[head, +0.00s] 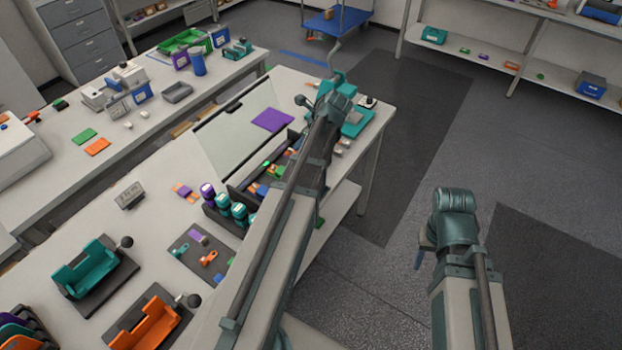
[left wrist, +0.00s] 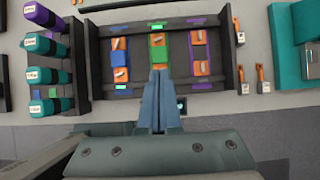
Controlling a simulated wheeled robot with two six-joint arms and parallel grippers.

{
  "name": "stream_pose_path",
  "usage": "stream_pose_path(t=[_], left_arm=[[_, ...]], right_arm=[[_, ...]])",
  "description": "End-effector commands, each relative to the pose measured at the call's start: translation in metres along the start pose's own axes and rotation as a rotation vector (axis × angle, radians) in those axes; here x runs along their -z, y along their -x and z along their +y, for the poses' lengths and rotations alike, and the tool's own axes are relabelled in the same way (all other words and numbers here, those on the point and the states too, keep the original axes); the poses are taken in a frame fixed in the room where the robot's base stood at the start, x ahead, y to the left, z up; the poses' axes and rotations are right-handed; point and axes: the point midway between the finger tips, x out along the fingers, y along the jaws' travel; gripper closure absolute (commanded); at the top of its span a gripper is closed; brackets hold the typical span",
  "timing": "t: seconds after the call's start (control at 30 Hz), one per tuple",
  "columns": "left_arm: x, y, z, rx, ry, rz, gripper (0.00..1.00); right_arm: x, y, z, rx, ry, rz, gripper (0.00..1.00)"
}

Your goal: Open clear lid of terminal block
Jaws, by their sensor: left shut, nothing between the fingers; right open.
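The terminal block (left wrist: 90,75) is a dark frame with three rows of orange, blue, green and purple modules, seen from above in the left wrist view. In the head view it (head: 240,190) is partly hidden behind my left arm. A large clear panel with a dark handle bar, which looks like its lid (head: 236,135), stands raised and tilted along its back side. My left gripper (left wrist: 160,75) is shut and empty, its blue fingers over the block's near edge by the middle green module. My left arm hides this gripper in the head view.
Several teal cylinders (head: 223,203) stand beside the block. Teal (head: 85,268) and orange (head: 150,325) holders sit at the bench's lower left. A small mat with parts (head: 195,255) lies nearby. Floor is open at the right.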

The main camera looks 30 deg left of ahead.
Motion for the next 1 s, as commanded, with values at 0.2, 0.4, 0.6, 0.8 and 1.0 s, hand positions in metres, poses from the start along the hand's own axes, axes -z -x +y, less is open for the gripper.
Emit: stream_pose_path(t=[0.2, 0.4, 0.6, 0.8, 1.0], left_arm=[[0.029, -0.017, 0.000, 0.002, -0.002, -0.106, 1.00], [0.046, -0.028, 0.000, 0.001, -0.002, -0.196, 1.00], [0.062, -0.039, 0.000, 0.002, -0.001, -0.282, 1.00], [0.075, -0.051, 0.000, 0.000, -0.001, -0.358, 1.00], [0.083, -0.057, 0.000, 0.001, 0.000, -0.415, 1.00]], right_arm=[[0.003, -0.043, -0.004, 0.000, 0.000, 0.000, 0.50], [0.004, -0.074, -0.007, 0.000, 0.000, 0.000, 0.50], [0.006, -0.105, -0.010, 0.000, 0.000, 0.000, 0.50], [0.008, -0.134, -0.012, 0.000, 0.000, 0.000, 0.50], [0.009, -0.153, -0.014, 0.000, 0.000, 0.000, 0.50]])
